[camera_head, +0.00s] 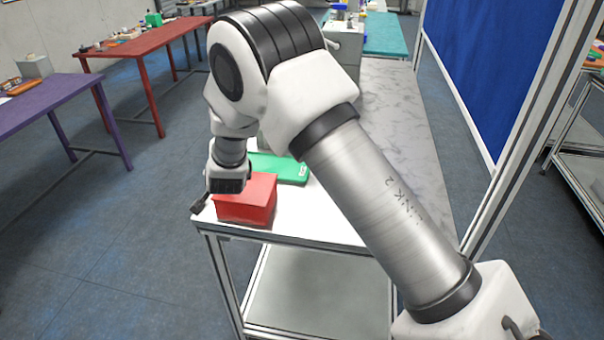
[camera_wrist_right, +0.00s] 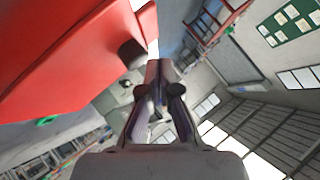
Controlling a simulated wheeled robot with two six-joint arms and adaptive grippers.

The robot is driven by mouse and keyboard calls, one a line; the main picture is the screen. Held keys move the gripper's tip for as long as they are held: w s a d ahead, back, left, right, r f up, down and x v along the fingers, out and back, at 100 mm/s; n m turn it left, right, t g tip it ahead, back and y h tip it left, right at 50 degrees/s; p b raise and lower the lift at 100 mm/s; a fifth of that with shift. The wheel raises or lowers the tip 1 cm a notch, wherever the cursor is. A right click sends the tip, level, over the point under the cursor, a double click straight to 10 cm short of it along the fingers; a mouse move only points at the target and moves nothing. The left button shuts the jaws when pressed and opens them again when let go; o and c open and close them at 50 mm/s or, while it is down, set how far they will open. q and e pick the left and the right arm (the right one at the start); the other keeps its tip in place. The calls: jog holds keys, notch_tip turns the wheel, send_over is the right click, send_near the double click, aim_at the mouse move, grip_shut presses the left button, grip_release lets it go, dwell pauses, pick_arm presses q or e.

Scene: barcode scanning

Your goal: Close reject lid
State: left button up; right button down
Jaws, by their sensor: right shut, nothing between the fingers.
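A red box (camera_head: 246,202), which I take to be the reject bin, stands at the near left corner of the white table. Its top looks covered by a red surface; I cannot tell whether the lid is fully down. In the right wrist view a large red surface (camera_wrist_right: 60,50) fills the upper left, with a small dark knob-like part beside it. My right gripper (camera_head: 198,206) is just left of the box, pointing down-left past the table edge. Its fingers are together and empty in the wrist view (camera_wrist_right: 158,72). Contact with the box is unclear. My left gripper is out of view.
A green tray (camera_head: 290,168) lies behind the red box, partly hidden by my right arm. The table's marbled surface (camera_head: 405,120) runs back on the right, beside a framed blue panel (camera_head: 490,60). Floor is free to the left, before purple and red tables.

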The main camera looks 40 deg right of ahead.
jog(key=shift+w+a+f, duration=0.1)
jog(key=shift+f, duration=0.3)
jog(key=shift+r, duration=0.1)
